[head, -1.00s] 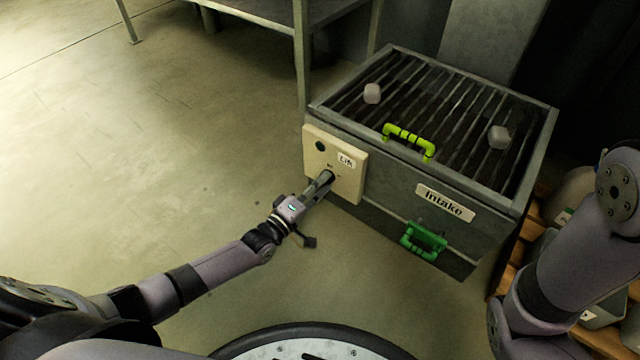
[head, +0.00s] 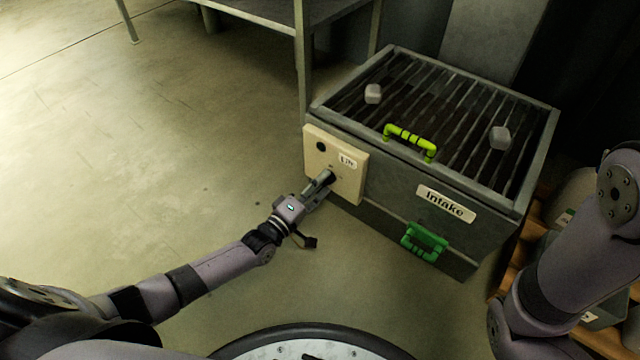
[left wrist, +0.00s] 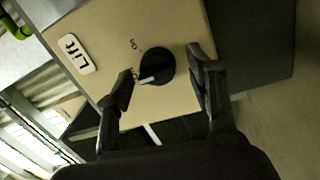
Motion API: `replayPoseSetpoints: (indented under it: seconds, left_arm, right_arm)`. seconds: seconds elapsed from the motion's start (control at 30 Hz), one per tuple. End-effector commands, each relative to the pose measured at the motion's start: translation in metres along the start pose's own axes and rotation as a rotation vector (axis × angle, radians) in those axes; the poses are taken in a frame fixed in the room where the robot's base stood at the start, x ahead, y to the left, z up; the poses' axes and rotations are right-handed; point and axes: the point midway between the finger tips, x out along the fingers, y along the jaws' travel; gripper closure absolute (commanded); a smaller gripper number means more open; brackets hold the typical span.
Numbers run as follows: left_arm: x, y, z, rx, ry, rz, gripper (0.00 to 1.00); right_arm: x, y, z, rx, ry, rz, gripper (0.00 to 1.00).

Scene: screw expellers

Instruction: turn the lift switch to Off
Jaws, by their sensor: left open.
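The lift switch is a round black knob (left wrist: 157,66) with a white pointer on the cream panel (head: 344,184), which has a "Lift" label (left wrist: 76,54). In the left wrist view, the pointer is towards the lower left, near one finger. One small mark beside the knob is too blurred to read surely, and another is partly hidden by that finger. My left gripper (head: 325,182) is at the panel. In the left wrist view, its open fingers (left wrist: 160,62) are on either side of the knob, with gaps visible. My right gripper is out of view.
The panel is on a grey intake box (head: 400,188) with a barred top, a yellow-green handle (head: 410,140) and a green handle (head: 425,241). A metal table (head: 303,60) stands behind. The floor to the left is clear.

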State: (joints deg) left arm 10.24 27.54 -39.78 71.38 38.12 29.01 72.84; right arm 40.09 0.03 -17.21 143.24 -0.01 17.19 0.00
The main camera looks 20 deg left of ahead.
Motion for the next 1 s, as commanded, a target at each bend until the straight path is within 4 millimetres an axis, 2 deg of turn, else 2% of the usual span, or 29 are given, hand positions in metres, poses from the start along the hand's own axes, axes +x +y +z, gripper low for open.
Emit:
replayPoseSetpoints:
  seconds: [0.27,0.37,0.47,0.8,1.0]
  left_arm:
    - [0.000,0.001,0.001,0.000,-0.002,0.003,0.48]
    - [-0.007,0.001,0.001,0.000,-0.002,0.002,0.48]
    - [-0.022,0.000,0.001,0.000,-0.002,0.000,0.48]
    - [-0.092,0.000,0.001,0.000,-0.002,-0.001,0.48]
    - [-0.116,0.000,0.000,0.000,-0.001,0.001,0.48]
  right_arm:
    - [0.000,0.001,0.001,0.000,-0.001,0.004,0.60]
    - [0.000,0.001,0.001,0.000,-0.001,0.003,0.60]
    - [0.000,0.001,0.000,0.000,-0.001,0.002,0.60]
    - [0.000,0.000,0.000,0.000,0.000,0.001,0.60]
    - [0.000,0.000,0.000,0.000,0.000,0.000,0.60]
